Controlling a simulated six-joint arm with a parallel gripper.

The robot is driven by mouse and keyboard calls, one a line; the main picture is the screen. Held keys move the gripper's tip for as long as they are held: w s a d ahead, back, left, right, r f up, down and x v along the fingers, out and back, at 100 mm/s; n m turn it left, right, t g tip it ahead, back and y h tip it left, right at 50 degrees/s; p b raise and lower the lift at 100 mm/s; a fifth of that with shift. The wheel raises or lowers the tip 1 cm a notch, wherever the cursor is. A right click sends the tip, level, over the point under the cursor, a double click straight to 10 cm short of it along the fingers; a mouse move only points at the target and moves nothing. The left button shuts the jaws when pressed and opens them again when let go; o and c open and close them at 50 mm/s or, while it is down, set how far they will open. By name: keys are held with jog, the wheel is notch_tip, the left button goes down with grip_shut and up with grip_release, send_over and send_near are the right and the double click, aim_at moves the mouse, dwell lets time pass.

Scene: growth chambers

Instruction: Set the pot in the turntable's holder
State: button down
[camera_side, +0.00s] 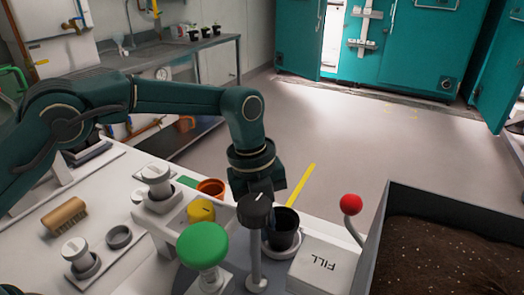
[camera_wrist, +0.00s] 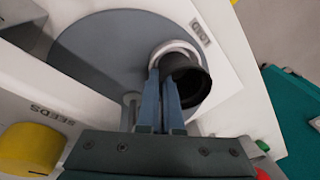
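The black pot (camera_side: 285,229) stands upright at the white ring holder (camera_side: 268,248) on the turntable, right of the black knob. In the wrist view the pot (camera_wrist: 190,84) shows its open mouth, and the white ring (camera_wrist: 160,52) curves behind it on the grey turntable disc (camera_wrist: 95,50). Whether the pot is fully seated cannot be told. My gripper (camera_wrist: 161,78) points down, its two blue fingers close together at the pot's left rim, seemingly pinching its wall. In the side view the fingers are mostly hidden behind the black knob.
The black knob on a post (camera_side: 255,210) and a green button (camera_side: 202,245) stand in front. A yellow knob (camera_side: 201,211) and an orange pot (camera_side: 211,187) are left.

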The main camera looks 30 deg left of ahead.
dwell(0.3)
jog(key=c, duration=1)
grip_release()
jog(key=shift+w+r, duration=0.1)
jog(key=shift+r, duration=4.1)
